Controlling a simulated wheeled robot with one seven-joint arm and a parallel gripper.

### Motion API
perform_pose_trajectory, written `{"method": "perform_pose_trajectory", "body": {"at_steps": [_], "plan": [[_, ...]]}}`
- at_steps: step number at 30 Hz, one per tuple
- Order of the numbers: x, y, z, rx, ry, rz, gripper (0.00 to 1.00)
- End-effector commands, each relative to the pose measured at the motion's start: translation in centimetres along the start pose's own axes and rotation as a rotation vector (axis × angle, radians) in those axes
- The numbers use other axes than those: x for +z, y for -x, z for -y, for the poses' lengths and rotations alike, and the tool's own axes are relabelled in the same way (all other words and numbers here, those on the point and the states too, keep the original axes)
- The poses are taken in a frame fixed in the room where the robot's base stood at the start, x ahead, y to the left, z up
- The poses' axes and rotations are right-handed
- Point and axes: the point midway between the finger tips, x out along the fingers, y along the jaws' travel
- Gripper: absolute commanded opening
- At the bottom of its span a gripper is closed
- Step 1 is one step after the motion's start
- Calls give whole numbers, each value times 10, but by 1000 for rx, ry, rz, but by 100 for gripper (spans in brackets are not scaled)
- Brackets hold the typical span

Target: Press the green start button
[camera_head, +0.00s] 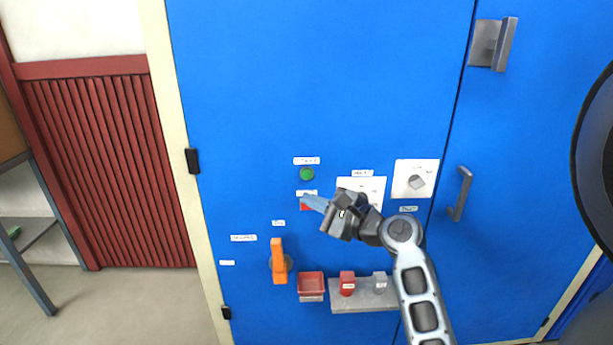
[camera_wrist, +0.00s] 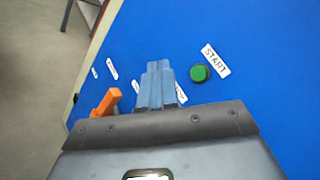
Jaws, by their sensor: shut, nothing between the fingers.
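The green start button (camera_head: 307,174) is on the blue cabinet panel, under a white label. In the wrist view the green button (camera_wrist: 200,73) sits right of my fingertips, beside the label reading START (camera_wrist: 215,60). My gripper (camera_head: 306,199) is shut and empty. In the wrist view my gripper (camera_wrist: 158,66) points at the blue panel, with the button apart from the fingers. I cannot tell how far the tips are from the panel.
An orange handle (camera_head: 279,260) is at the lower left. A red tray (camera_head: 311,284) and a grey shelf (camera_head: 366,296) with red and grey blocks stick out below. A white plate with a knob (camera_head: 416,181) is to the right.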

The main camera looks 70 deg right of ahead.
Motion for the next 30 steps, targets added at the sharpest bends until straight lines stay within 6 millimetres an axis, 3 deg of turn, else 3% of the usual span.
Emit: {"method": "perform_pose_trajectory", "body": {"at_steps": [18,30], "plan": [[-36,-50,37,-1,2,0,0],[-42,-58,43,-1,2,0,0]]}}
